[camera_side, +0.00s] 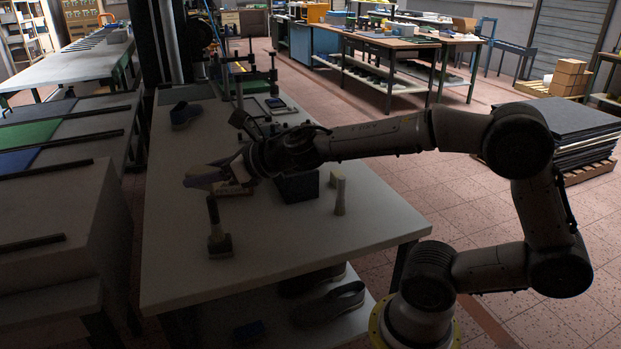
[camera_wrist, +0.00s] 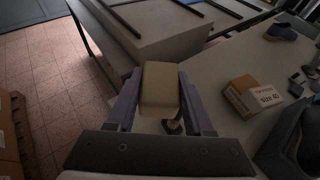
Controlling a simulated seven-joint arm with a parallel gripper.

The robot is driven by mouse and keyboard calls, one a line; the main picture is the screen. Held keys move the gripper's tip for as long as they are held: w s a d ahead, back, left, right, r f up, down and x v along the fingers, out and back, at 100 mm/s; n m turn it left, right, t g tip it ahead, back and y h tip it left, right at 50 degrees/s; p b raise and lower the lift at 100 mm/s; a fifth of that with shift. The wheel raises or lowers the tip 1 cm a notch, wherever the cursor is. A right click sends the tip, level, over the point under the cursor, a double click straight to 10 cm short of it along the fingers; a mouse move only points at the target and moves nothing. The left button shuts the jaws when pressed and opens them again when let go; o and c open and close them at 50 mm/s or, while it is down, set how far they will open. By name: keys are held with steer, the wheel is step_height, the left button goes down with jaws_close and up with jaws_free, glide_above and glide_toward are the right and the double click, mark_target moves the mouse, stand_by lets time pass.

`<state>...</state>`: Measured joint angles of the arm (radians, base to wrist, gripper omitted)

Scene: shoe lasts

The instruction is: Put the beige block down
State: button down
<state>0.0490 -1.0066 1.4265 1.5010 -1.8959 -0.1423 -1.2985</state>
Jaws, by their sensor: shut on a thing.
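The beige block (camera_wrist: 160,88) is held between the two purple-grey fingers of my gripper (camera_wrist: 160,100) in the wrist view. It touches both fingers. In the side view my gripper (camera_side: 203,177) reaches left over the white work table (camera_side: 290,250), above its surface. The block is too dark and small there to tell apart from the fingers.
A small orange-and-white box (camera_wrist: 250,97) marked size 40 lies right of the block. A dark upright tool (camera_side: 218,238) stands nearer the front. A dark box (camera_side: 298,187), pale cylinder (camera_side: 340,196) and blue shoe (camera_side: 183,115) are also on the table. The front is clear.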

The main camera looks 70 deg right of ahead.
steer(key=shift+s+a+f+n+y, duration=0.1)
steer(key=shift+s+a+n+y, duration=0.05)
steer(key=shift+a+n+y, duration=0.45)
steer(key=shift+d+f, duration=0.15)
steer(key=shift+d, duration=0.05)
steer(key=w+d+m+h, duration=0.2)
steer(key=w+d+h, duration=0.1)
steer(key=d, duration=1.1)
steer(key=s+d+f+m+h, duration=0.1)
steer(key=s+d+m+h, duration=0.1)
steer(key=d, duration=0.5)
steer(key=s+d+f+m+g+h, duration=0.1)
steer(key=s+d+m+h, duration=0.1)
steer(key=d, duration=0.6)
steer(key=s+d+f+m+g+h, duration=0.1)
steer(key=s+d+m+h, duration=0.2)
steer(key=d, duration=0.4)
steer(key=shift+s+d+f, duration=0.35)
steer(key=s+d+f+m+g+h, duration=0.2)
steer(key=s+d+f, duration=0.1)
steer(key=s+d, duration=0.35)
steer(key=w+d+f, duration=0.2)
steer(key=d+f, duration=0.1)
steer(key=d, duration=0.1)
steer(key=w+d+f, duration=0.6)
steer(key=d+f, duration=0.1)
steer(key=shift+w+d, duration=0.15)
steer(key=shift+d, duration=0.2)
steer(key=shift+d+f, duration=0.1)
steer(key=shift+f, duration=1.5)
